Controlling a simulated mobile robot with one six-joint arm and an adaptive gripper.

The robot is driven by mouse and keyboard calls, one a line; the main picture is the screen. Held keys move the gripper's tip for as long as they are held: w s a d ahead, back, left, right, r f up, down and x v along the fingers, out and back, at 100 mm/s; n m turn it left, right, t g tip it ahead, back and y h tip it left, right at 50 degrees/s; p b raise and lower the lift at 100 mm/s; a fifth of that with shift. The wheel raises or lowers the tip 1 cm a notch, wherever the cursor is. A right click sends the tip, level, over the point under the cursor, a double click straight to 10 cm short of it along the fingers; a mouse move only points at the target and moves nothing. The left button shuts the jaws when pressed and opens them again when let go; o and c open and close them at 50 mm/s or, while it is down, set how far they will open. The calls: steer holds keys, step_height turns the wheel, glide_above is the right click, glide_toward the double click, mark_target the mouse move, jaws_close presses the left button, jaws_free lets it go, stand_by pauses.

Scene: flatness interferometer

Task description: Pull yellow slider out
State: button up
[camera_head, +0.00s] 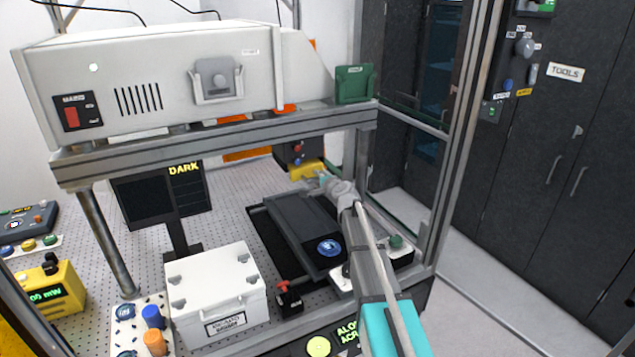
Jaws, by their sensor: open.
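A yellow part (303,171), which looks like the yellow slider, sits on a dark block under the raised shelf, above the far end of the black stage. My arm reaches in from the lower right, and my gripper (324,177) is at the right end of the yellow part. The gripper is open. It is small in this view, and I cannot tell whether its fingers touch the slider or are around it. Part of the dark block behind the slider is in the shelf's shadow.
A grey frame shelf (230,141) carrying a white instrument box (160,75) stands over the work area. A white case (215,292) and a dark screen (160,195) stand to the left. A frame post (462,140) is close on the right.

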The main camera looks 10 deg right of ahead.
steer(key=shift+w, duration=0.1)
jaws_close()
stand_by(0.3)
steer(key=f+v, duration=0.2)
steer(key=v, duration=1)
steer(key=shift+s+f, duration=0.2)
steer(key=shift+f, duration=0.05)
jaws_free()
steer(key=shift+w, duration=0.1)
